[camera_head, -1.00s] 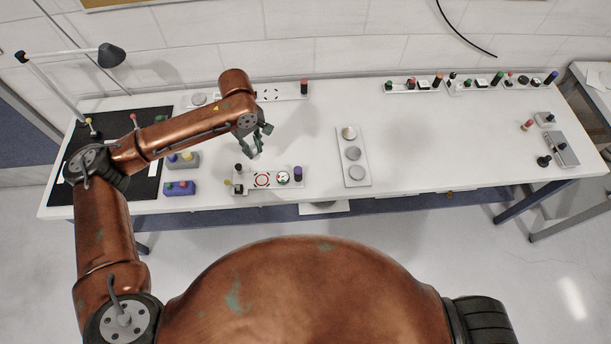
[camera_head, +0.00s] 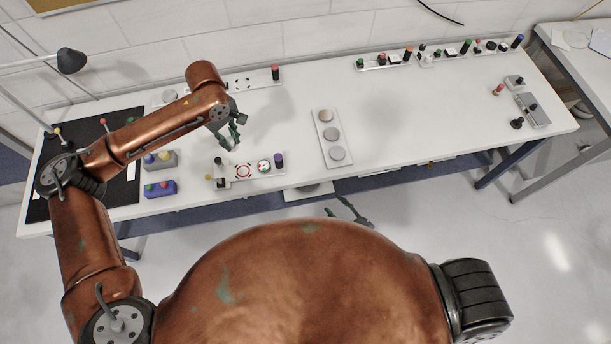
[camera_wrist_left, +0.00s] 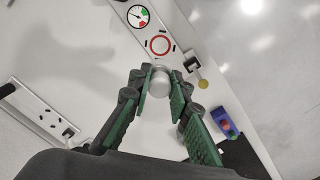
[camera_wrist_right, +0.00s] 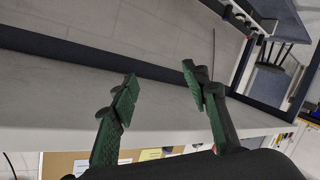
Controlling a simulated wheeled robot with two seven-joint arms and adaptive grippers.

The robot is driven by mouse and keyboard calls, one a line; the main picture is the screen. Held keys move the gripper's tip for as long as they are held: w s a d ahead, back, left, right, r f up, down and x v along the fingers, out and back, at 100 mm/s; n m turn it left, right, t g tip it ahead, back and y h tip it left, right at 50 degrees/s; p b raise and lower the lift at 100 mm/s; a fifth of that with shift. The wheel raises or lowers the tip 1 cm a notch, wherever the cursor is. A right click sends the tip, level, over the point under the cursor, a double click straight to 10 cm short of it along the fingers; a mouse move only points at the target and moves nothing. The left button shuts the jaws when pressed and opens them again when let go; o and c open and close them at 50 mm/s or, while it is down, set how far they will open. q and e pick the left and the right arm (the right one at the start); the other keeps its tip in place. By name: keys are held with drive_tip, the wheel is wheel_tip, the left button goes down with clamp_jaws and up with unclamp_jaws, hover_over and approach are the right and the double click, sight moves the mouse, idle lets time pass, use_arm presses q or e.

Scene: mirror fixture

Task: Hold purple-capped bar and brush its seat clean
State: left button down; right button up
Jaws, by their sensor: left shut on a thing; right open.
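The purple-capped bar (camera_head: 253,171) lies along the table's front edge. Its purple-capped post (camera_head: 279,160) stands at the right end, beside a small dial (camera_head: 264,166) and a red ring mark (camera_head: 243,171). In the left wrist view the red ring (camera_wrist_left: 159,44) and dial (camera_wrist_left: 138,16) show just beyond the fingertips. My left gripper (camera_head: 229,138) is shut on a pale grey cylinder (camera_wrist_left: 160,82), behind the bar in the head view; whether it touches the bar cannot be told. My right gripper (camera_head: 347,210) is open and empty, in front of the table edge. No brush can be made out.
A plate with three grey discs (camera_head: 325,152) lies right of the bar. A blue button block (camera_head: 160,189) and a grey one (camera_head: 160,160) stand left. More bars (camera_head: 385,63) line the back. A grey fixture (camera_head: 532,110) sits at the right. The table's right-middle is clear.

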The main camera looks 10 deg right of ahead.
drive_tip(key=w+a+r+n+y, duration=0.1)
drive_tip(key=a+r+n+y, duration=0.25)
drive_tip(key=r, duration=0.55)
drive_tip(key=w+a+r+n+y, duration=0.1)
drive_tip(key=a+r+n+y, duration=0.3)
drive_tip(key=r, duration=0.5)
drive_tip(key=n+h, duration=0.2)
drive_tip(key=n, duration=2.3)
approach(282, 161)
drive_tip(key=x, duration=1.1)
drive_tip(key=shift+w+a, duration=0.2)
drive_tip(key=shift+a, duration=0.05)
drive_tip(key=shift+c, duration=0.2)
clamp_jaws()
